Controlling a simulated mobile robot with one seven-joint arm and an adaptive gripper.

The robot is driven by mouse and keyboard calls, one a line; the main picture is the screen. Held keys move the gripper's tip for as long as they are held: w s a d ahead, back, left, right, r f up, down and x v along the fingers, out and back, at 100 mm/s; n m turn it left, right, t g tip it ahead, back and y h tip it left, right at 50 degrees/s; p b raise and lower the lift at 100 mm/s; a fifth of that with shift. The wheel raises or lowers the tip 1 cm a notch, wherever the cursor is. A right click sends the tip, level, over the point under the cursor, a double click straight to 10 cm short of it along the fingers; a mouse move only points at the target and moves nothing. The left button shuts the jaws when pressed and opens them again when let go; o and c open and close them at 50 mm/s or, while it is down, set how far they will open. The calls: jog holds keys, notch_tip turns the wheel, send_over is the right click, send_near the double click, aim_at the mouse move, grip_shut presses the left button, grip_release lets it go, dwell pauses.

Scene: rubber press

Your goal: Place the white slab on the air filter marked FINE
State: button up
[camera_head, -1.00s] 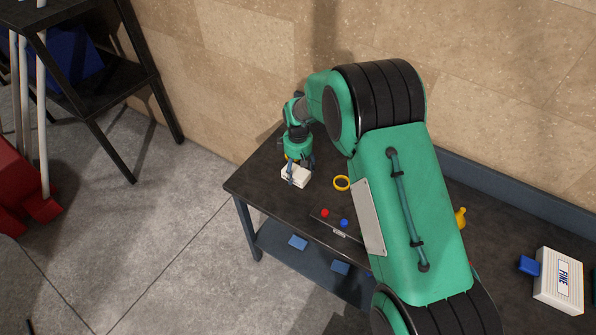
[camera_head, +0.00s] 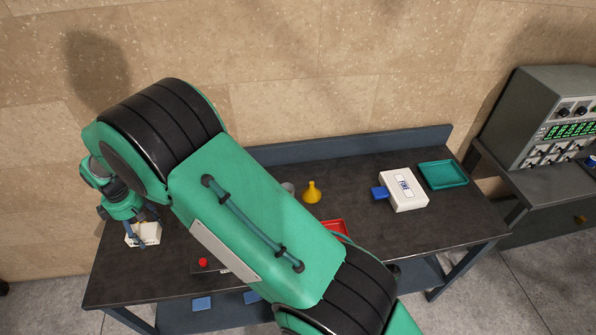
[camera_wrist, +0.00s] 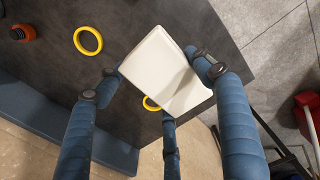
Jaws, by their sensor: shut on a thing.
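The white slab (camera_head: 148,231) is at the far left end of the dark workbench, gripped by my gripper (camera_head: 138,219). In the wrist view the slab (camera_wrist: 165,78) fills the space between my blue fingers (camera_wrist: 158,75), which close on its sides. I cannot tell how high it is above the bench. The air filter (camera_head: 405,199) marked FINE is a white box with a blue tab (camera_head: 380,193) on its left side. It lies on the right part of the bench, far from my gripper, and its top is bare.
A teal tray (camera_head: 443,175) lies right of the filter. A yellow funnel-shaped piece (camera_head: 312,193) and a partly hidden red tray (camera_head: 336,228) are mid-bench. A yellow ring (camera_wrist: 88,41) and an orange-capped item (camera_wrist: 22,33) show in the wrist view. A grey console (camera_head: 556,125) stands at right.

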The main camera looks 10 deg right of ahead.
aim_at(142, 227)
notch_tip(142, 227, up, 11)
jog(key=shift+f, duration=0.15)
jog(key=w+d+m, duration=0.3)
jog(key=w+d, duration=0.6)
jog(key=d, duration=0.5)
jog(key=w+d+m+p, duration=0.1)
jog(key=w+d+m, duration=0.25)
jog(key=d, duration=1.45)
jog(key=w+d+m, duration=0.3)
jog(key=w+d, duration=0.2)
jog(key=d, duration=1.3)
jog(key=s+d+m, duration=0.3)
jog(key=s+d, duration=0.3)
jog(key=d, duration=0.8)
jog(key=s+d+m+p, duration=0.1)
jog(key=s+d+m, duration=0.3)
jog(key=d, duration=1)
jog(key=s+d+m, duration=0.1)
jog(key=s+d, duration=0.6)
jog(key=d, duration=0.7)
notch_tip(142, 227, down, 18)
jog(key=shift+f, duration=0.15)
